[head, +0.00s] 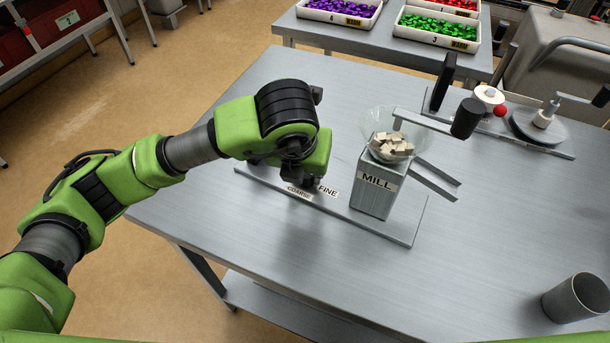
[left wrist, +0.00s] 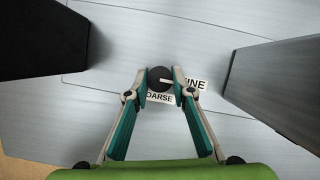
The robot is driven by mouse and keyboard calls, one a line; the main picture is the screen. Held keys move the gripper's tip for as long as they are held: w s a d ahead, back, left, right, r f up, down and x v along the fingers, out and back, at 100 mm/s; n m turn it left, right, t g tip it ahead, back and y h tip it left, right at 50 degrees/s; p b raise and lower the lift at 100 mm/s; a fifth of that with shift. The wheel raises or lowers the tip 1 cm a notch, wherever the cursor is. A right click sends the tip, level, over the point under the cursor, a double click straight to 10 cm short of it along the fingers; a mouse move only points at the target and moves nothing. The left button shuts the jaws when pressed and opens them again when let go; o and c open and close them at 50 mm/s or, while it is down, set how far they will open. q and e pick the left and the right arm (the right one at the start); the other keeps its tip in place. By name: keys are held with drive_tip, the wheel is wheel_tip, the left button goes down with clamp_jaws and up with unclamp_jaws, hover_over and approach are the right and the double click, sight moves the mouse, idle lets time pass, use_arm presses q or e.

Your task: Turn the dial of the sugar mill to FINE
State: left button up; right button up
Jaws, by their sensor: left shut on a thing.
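The sugar mill (head: 375,190) is a grey box marked MILL, with a clear hopper of pale cubes, on a flat base plate. Its dial (left wrist: 157,77) is a small dark round knob on the plate, with a COARSE label (left wrist: 159,98) and a FINE label (left wrist: 197,84) beside it. A short light pointer on the dial's right side points toward the FINE label; its exact end is partly hidden by a finger. My left gripper (left wrist: 160,80) is shut on the dial from above. In the head view, my left gripper (head: 311,183) hides the dial. My right gripper is not in view.
The mill's crank (head: 440,120) and chute (head: 437,178) stick out to the right. A metal cup (head: 575,298) stands at the front right. A rack (head: 510,125) with a red knob is at the back right. Trays of coloured pieces (head: 436,46) lie on a far table.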

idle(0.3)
use_arm(q)
drive_tip(key=o, duration=1.1)
drive_tip(key=d+v, duration=0.1)
drive_tip(key=v, duration=1.1)
drive_tip(key=shift+a, duration=0.45)
drive_tip(key=shift+s+f, duration=0.1)
drive_tip(key=shift+s, duration=0.05)
